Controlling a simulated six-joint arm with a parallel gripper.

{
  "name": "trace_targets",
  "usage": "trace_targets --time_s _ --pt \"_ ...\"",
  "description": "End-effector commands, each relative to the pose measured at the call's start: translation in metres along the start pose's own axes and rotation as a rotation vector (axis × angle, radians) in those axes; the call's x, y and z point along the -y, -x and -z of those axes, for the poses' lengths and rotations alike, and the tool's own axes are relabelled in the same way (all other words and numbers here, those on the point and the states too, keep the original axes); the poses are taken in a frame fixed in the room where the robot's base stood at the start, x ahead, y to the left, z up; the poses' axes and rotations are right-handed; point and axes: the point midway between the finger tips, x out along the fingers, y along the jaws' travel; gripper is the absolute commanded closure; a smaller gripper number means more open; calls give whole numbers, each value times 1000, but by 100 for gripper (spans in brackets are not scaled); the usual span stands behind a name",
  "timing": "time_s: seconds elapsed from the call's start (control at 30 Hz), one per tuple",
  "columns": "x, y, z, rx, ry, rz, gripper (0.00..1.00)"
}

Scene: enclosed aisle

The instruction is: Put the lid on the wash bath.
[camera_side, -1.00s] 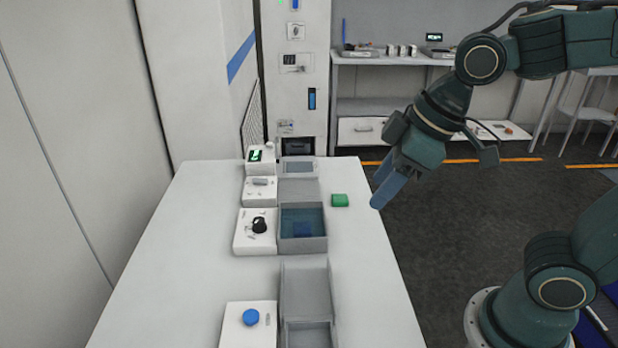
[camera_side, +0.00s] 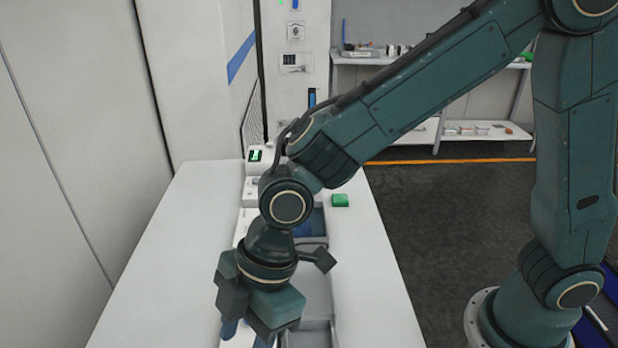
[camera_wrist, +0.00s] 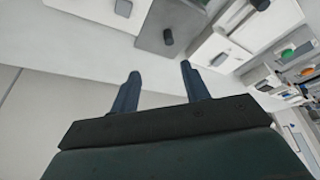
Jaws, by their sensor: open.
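The wash bath (camera_side: 315,241) seems to be the grey open box with blue liquid in the side view. My arm covers its left part. I cannot tell the lid for certain. In the wrist view a grey flat-topped piece with a dark knob (camera_wrist: 168,36) lies just beyond my fingertips and may be it. My gripper (camera_side: 246,335) is low over the near end of the table, nearer the camera than the bath. It is open and empty, and its spread fingers also show in the wrist view (camera_wrist: 160,70). I cannot tell if the fingers touch anything.
A green block (camera_side: 340,200) sits on the table right of the bath. A small device with a green display (camera_side: 255,155) stands at the far end. The left side of the white table (camera_side: 165,260) is clear.

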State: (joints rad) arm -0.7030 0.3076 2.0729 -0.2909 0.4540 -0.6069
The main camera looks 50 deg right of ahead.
Motion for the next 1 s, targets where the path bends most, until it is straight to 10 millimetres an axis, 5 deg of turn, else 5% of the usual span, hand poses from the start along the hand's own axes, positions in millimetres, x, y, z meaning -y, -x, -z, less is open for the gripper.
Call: trace_targets --time_s 0.2,0.67,1.0 --pt "14 -28 15 -5 82 44 54" --pt "16 -43 16 -4 90 49 54" --pt "18 -85 16 -4 90 50 54"
